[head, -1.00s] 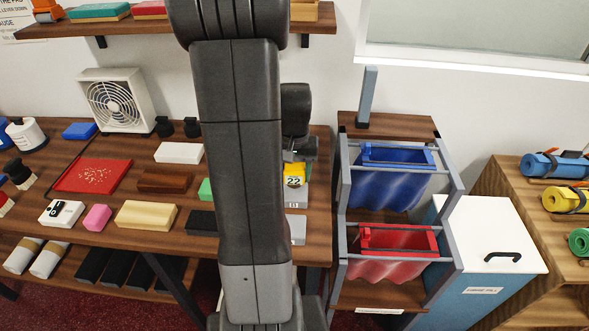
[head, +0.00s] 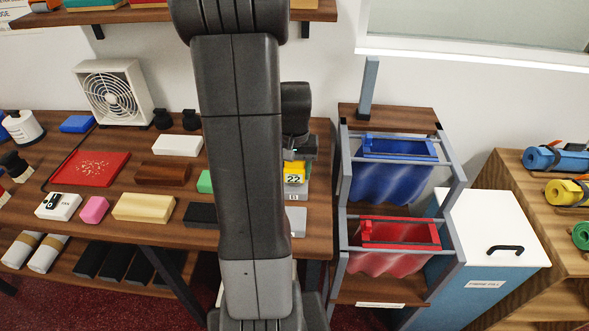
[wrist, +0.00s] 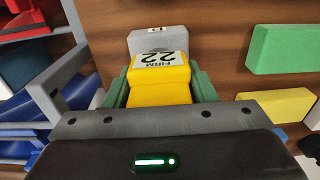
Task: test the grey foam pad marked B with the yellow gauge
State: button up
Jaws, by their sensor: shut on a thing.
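My gripper (head: 297,157) is shut on the yellow gauge (head: 294,170), whose white face reads 22. In the wrist view the gauge (wrist: 158,85) sits between the green fingers, and its face reads FIRM 22. The grey foam pad (head: 300,188) lies on the counter under the gauge, with a small white label at its near side, which looks like B but is tiny. In the wrist view the pad (wrist: 150,41) shows just beyond the gauge, partly hidden by it. I cannot tell whether the gauge tip touches the pad.
A green block (head: 205,182) lies left of the pad, partly behind my arm. A light grey block (head: 297,221) lies on its near side. A rack with a blue bin (head: 395,180) and a red bin (head: 400,235) stands to the right. My arm hides part of the counter.

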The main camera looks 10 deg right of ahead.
jog(key=shift+f+b, duration=0.4)
jog(key=shift+f, duration=0.2)
dwell(1.1)
jog(key=shift+r, duration=0.1)
notch_tip(320, 180, up, 7)
jog(key=p, duration=0.5)
jog(key=shift+p, duration=0.35)
dwell(0.7)
